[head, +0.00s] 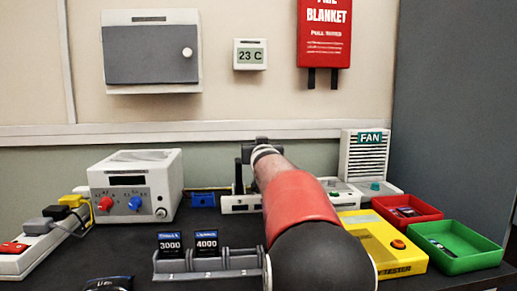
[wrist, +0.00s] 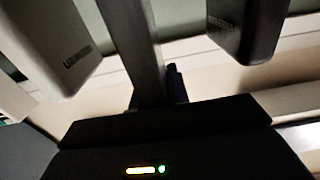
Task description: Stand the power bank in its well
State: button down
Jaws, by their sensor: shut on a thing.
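My gripper (head: 254,152) is at the back middle of the desk, mostly hidden behind my arm in the head view. In the wrist view its two fingers (wrist: 155,45) stand to either side of a dark grey slab, seen edge-on, which I take for the power bank (wrist: 132,45). Its face and label do not show. The grey rack (head: 208,276) at the front has wells with black cards marked 3000 (head: 171,244) and 4000 (head: 207,243) standing at its left and middle. The rack's right end is hidden by my arm.
A white instrument (head: 130,185) stands at the back left beside a power strip (head: 38,250). A yellow tester (head: 385,250), a red tray (head: 425,203) and a green tray (head: 470,262) are at the right. A black item (head: 108,284) lies at the front edge.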

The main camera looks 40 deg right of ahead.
jog(key=shift+f, duration=0.1)
jog(key=shift+f+b, duration=1.8)
jog(key=shift+f, duration=0.2)
jog(key=shift+f, duration=0.2)
jog(key=c, duration=1.3)
grip_release()
jog(key=shift+o, duration=0.2)
jog(key=shift+s, duration=0.1)
jog(key=p+v, duration=0.2)
jog(key=v, duration=0.4)
jog(key=shift+s+a+r, duration=0.1)
jog(key=shift+s+a, duration=0.1)
jog(key=shift+s, duration=0.15)
jog(key=shift+s+a, duration=0.15)
jog(key=shift+s, duration=0.1)
